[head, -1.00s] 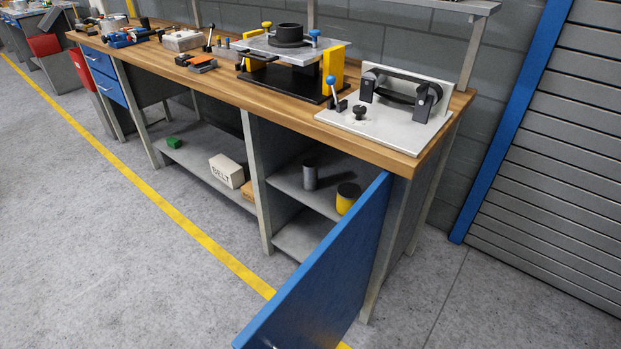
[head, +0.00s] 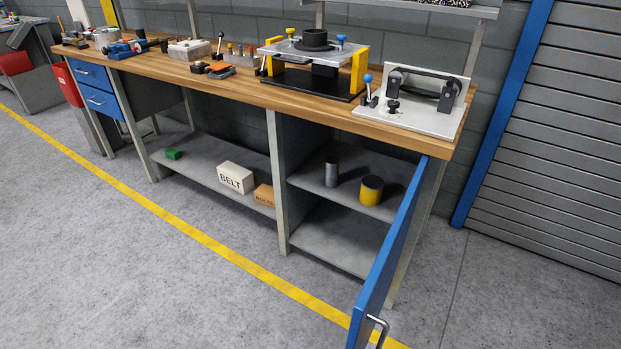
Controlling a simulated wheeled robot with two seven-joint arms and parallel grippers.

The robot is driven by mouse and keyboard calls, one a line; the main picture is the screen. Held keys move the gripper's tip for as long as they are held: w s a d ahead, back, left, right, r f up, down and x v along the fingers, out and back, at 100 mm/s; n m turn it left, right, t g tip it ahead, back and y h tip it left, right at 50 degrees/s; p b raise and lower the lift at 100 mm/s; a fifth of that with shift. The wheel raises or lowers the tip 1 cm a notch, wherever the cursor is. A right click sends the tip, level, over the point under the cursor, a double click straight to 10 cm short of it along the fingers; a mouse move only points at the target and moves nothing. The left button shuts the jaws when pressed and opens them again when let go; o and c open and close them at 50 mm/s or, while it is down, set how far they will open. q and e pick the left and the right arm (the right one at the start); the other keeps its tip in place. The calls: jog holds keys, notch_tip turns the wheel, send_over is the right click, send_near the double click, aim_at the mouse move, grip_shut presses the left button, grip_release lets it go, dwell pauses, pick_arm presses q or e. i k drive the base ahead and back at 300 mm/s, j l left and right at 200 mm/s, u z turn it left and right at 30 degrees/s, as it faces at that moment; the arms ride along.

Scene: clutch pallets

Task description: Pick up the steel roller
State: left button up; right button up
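A plain grey cylinder, which looks like the steel roller (head: 331,172), stands upright on the upper shelf of the open cupboard at the right end of the workbench. A yellow and dark cylinder (head: 371,191) stands to its right on the same shelf, apart from it. Neither of my grippers shows in the head view.
The blue cupboard door (head: 391,262) stands open, jutting toward the floor in front. The wooden bench top (head: 270,95) carries fixtures and tools. A BELT box (head: 236,178) and a smaller box (head: 264,195) sit on the left shelf. The floor in front is clear.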

aim_at(331, 163)
jog(key=i+j, duration=0.1)
jog(key=j, duration=0.45)
jog(key=i+j+z, duration=0.1)
jog(key=j, duration=0.45)
jog(key=i+j, duration=0.1)
jog(key=j, duration=0.45)
jog(key=i+j, duration=0.15)
jog(key=i, duration=0.25)
jog(key=i+j+z, duration=0.15)
jog(key=i, duration=0.2)
jog(key=i+j, duration=0.2)
jog(key=i, duration=0.15)
